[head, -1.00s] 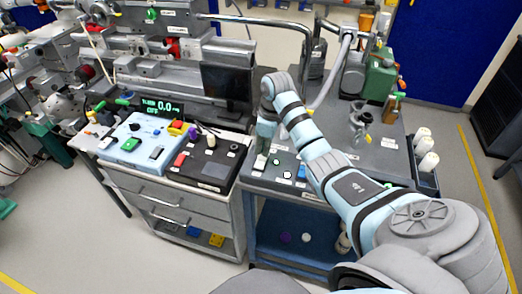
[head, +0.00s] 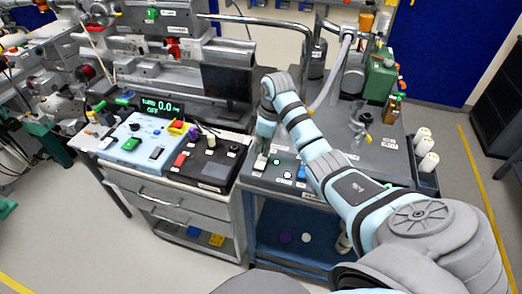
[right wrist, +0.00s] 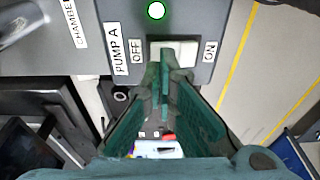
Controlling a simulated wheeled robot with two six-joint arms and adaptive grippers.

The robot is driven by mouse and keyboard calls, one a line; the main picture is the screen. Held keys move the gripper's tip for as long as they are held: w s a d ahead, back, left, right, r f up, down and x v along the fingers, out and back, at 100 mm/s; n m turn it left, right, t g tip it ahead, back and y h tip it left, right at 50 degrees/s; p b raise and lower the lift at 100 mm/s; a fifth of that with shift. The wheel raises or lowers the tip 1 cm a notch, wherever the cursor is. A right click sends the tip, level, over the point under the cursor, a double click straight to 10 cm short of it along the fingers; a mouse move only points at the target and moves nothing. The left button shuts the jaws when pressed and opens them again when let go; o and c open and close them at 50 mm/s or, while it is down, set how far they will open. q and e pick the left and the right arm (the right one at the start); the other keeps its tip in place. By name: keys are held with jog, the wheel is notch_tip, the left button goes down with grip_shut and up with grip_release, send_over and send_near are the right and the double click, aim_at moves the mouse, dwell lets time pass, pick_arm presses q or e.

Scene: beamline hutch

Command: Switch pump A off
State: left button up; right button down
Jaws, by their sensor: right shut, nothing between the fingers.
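In the right wrist view the pump A switch (right wrist: 184,52) is a pale rocker on a dark grey panel, between an OFF label (right wrist: 137,51) and an ON label (right wrist: 210,51). The PUMP A label (right wrist: 116,48) is beside OFF. My right gripper (right wrist: 165,60) is shut and empty, with its green fingertips over the OFF-side part of the rocker. I cannot tell whether they touch it or which way it is tipped. A lamp (right wrist: 156,10) near the switch shows a green ring. In the head view my right gripper (head: 262,160) points down at the panel. My left gripper is out of view.
The panel is on a grey cart top (head: 375,160) with a green device (head: 381,78) at the back. To the left are a black box (head: 208,170) and a light blue control box (head: 133,150) on a drawer cabinet. White cylinders (head: 426,162) stand at the right edge.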

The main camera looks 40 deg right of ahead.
aim_at(263, 158)
jog(key=shift+f+b, duration=0.5)
jog(key=shift+f, duration=0.5)
dwell(0.5)
notch_tip(263, 158, up, 7)
jog(key=p, duration=0.8)
jog(key=shift+r, duration=0.2)
jog(key=shift+f, duration=0.15)
